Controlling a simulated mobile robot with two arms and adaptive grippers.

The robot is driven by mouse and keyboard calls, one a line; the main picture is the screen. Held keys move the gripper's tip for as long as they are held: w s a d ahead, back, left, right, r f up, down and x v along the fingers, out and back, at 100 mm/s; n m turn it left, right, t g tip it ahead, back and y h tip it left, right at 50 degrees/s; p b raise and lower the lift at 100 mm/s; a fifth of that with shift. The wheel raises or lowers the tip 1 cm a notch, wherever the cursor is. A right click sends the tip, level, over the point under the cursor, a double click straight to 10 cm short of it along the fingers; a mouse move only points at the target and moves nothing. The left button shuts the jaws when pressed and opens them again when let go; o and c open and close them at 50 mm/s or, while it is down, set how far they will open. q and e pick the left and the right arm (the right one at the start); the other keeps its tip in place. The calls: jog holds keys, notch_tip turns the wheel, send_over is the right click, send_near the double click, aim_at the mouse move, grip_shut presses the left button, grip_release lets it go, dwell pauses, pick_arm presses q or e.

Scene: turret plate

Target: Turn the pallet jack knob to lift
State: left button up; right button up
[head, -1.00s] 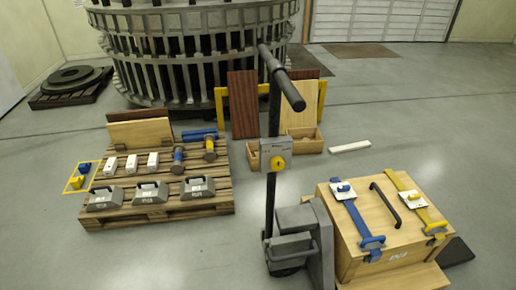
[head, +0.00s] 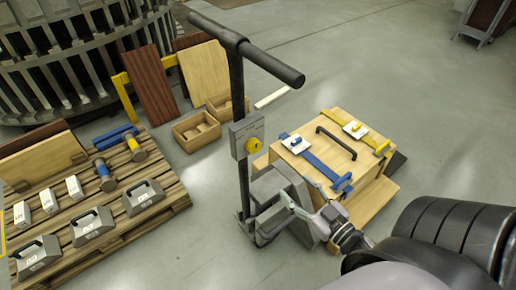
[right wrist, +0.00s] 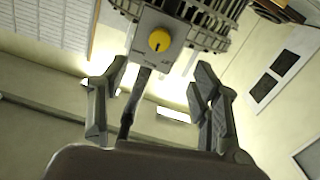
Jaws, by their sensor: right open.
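The pallet jack (head: 236,90) stands upright in the middle of the head view, with a T-shaped dark handle on top. A grey box on its column carries the round yellow knob (head: 253,145). In the right wrist view the yellow knob (right wrist: 159,40) has a dark mark pointing down in the picture, and lies above and beyond the fingers. My right gripper (head: 304,206) is below and right of the knob, apart from it. In the right wrist view my right gripper (right wrist: 152,88) is open and empty. My left gripper is not in view.
A wooden crate (head: 356,163) with blue and yellow straps stands right of the jack. A pallet (head: 165,195) with grey weights and white blocks lies left. Small wooden boxes (head: 192,137) and leaning boards (head: 150,88) stand behind. The floor (head: 430,130) at the right is clear.

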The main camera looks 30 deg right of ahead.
aim_at(256, 149)
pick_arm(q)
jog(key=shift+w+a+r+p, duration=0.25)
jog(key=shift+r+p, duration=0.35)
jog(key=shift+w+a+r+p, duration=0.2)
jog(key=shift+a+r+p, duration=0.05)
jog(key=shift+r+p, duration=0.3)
pick_arm(e)
jog(key=w, duration=0.6)
jog(key=w+a+r, duration=0.1)
jog(key=w, duration=1)
jog(key=shift+w+a+r, duration=0.15)
jog(key=shift+w+a, duration=0.15)
jog(key=shift+w, duration=0.05)
jog(key=shift+c, duration=0.2)
jog(key=c, duration=1.1)
jog(key=shift+n, duration=0.5)
jog(key=n, duration=0.3)
jog(key=shift+n, duration=0.3)
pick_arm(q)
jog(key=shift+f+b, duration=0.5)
pick_arm(e)
jog(key=n, duration=0.5)
jog(key=shift+n, duration=0.4)
